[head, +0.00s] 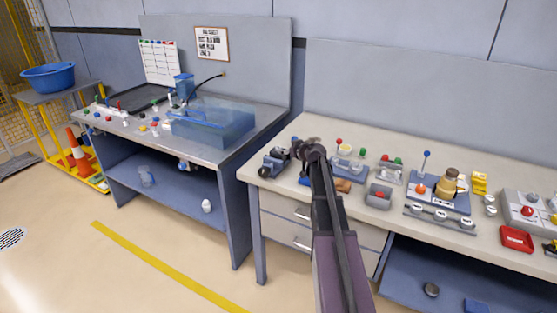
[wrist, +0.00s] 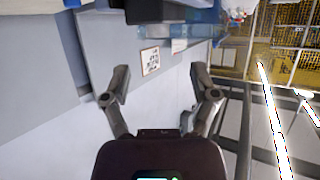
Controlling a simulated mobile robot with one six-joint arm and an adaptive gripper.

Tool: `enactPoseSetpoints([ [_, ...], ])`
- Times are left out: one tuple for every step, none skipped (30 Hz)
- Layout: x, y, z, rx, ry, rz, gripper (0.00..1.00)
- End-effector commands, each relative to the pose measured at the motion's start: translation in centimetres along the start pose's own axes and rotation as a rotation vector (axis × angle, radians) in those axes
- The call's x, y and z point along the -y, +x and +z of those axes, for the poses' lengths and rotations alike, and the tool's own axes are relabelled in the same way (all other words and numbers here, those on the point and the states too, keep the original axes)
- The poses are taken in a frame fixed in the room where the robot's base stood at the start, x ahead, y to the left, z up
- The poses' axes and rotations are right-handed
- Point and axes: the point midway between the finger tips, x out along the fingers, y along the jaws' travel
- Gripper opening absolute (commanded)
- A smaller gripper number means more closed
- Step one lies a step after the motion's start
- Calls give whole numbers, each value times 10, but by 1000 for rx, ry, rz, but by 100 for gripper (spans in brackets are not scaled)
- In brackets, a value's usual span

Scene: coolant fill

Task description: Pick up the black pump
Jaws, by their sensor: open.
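A small dark device (head: 273,162) sits at the left end of the right-hand bench in the head view. It may be the black pump, but it is too small to tell for sure. My gripper (head: 313,150) is above the bench top, just right of this device, and partly covers the things behind it. In the wrist view my gripper (wrist: 162,94) has its two fingers wide apart with nothing between them. The wrist view is turned sideways and looks across to the back panel, so the dark device cannot be made out there.
The right bench (head: 285,135) carries several small fixtures, a levered blue block (head: 440,198) and a red tray (head: 517,238). The left bench holds a clear blue tank (head: 215,122). A blue basin (head: 48,77) and an orange cone (head: 76,148) are at far left. The floor in front is clear.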

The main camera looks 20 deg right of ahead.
Motion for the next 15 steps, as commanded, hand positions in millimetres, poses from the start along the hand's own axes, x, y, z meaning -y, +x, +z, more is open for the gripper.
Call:
enactPoseSetpoints([
  [-1, 10, 2, 0, 0, 0, 76],
  [-1, 14, 1, 0, 0, 0, 76],
  [-1, 17, 1, 0, 0, 0, 76],
  [-1, 20, 1, 0, 0, 0, 76],
  [-1, 22, 1, 0, 0, 0, 76],
  [-1, 23, 1, 1, 0, 0, 76],
  [-1, 24, 1, 1, 0, 0, 76],
  [0, 25, 0, 1, 0, 0, 76],
  [0, 25, 0, 1, 0, 0, 76],
  [0, 25, 0, 1, 0, 1, 76],
  [0, 25, 0, 1, 0, 1, 76],
  [0, 25, 0, 1, 0, 1, 76],
  [0, 25, 0, 1, 0, 1, 76],
  [0, 25, 0, 0, 0, 1, 76],
  [0, 25, 0, 0, 0, 1, 76],
])
